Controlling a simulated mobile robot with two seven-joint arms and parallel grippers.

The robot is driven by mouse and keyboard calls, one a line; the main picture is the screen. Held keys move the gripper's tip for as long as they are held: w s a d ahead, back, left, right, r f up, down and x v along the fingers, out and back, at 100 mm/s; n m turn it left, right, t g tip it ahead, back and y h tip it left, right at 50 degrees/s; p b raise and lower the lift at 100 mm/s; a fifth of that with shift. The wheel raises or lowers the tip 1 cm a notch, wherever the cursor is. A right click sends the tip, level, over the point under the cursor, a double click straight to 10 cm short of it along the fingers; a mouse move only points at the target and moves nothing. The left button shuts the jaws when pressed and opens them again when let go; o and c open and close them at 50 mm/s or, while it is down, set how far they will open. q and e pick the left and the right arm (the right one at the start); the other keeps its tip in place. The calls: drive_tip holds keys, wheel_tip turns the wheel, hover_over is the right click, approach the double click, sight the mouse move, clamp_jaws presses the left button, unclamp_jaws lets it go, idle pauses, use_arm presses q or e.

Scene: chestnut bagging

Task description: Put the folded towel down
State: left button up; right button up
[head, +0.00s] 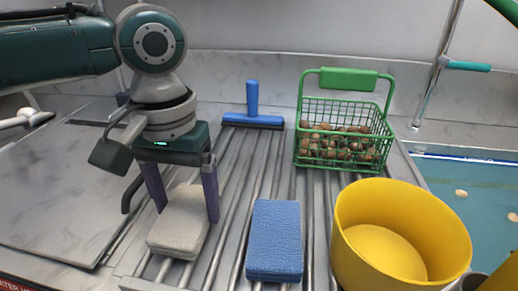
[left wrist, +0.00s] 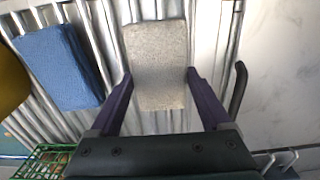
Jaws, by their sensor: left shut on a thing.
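My left gripper (head: 187,213) points down over the ribbed metal rack at the left. Its two purple fingers are shut on a folded grey-beige towel (head: 180,228), one finger on each side. The left wrist view also shows the towel (left wrist: 158,50) between the fingertips. It lies flat and level, at or just above the bars; I cannot tell whether it touches them. A folded blue block (head: 274,240), like a second towel, lies on the rack to its right, apart from it. My right gripper is not in view.
A green wire basket (head: 340,168) of brown chestnuts stands at the back right, and a yellow tub (head: 350,255) at the front right. A blue squeegee (head: 252,120) lies at the back. Bare bars (head: 232,200) show between the towel and the blue block.

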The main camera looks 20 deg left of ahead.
use_arm(q)
drive_tip(key=shift+f, duration=0.1)
drive_tip(key=o, duration=1.3)
